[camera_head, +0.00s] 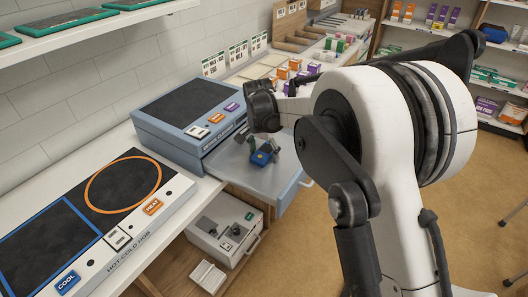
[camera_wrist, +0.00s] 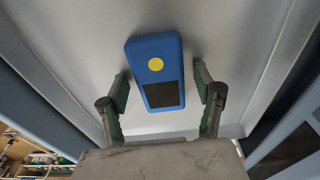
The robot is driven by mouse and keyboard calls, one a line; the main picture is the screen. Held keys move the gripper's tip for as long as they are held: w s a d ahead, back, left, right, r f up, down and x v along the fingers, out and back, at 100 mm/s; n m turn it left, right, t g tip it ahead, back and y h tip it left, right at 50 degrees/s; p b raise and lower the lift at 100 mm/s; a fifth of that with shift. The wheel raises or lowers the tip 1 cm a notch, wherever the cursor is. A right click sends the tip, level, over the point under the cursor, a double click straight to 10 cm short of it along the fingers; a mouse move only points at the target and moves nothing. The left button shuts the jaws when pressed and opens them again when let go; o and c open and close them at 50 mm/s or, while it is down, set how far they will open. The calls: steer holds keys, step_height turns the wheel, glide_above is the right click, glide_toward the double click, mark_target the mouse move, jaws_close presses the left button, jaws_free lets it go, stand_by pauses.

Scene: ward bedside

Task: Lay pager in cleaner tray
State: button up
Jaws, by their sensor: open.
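The pager (camera_wrist: 157,72) is blue with a yellow round button and a dark screen. It also shows in the head view (camera_head: 262,158) at my fingertips. It appears to lie on the pale grey floor of the pulled-out cleaner tray (camera_head: 225,168), which also shows in the wrist view (camera_wrist: 225,30). My gripper (camera_wrist: 160,88) is open, with one finger on each side of the pager's lower half. A gap shows on the right side; the left finger is very close, and I cannot tell whether it touches. My gripper also shows in the head view (camera_head: 264,150), pointing down over the tray.
The blue-grey cleaner housing (camera_head: 180,118) stands behind the tray. A hot-cold hob (camera_head: 90,215) lies on the counter at the left. A white unit (camera_head: 225,232) sits below the tray. Small boxes (camera_head: 295,68) and dividers fill the counter behind.

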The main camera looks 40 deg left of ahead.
mark_target(262, 154)
steer(key=shift+r, duration=0.1)
step_height(262, 154, up, 12)
steer(key=s, duration=0.1)
steer(key=shift+s, duration=0.25)
steer(key=shift+d, duration=0.1)
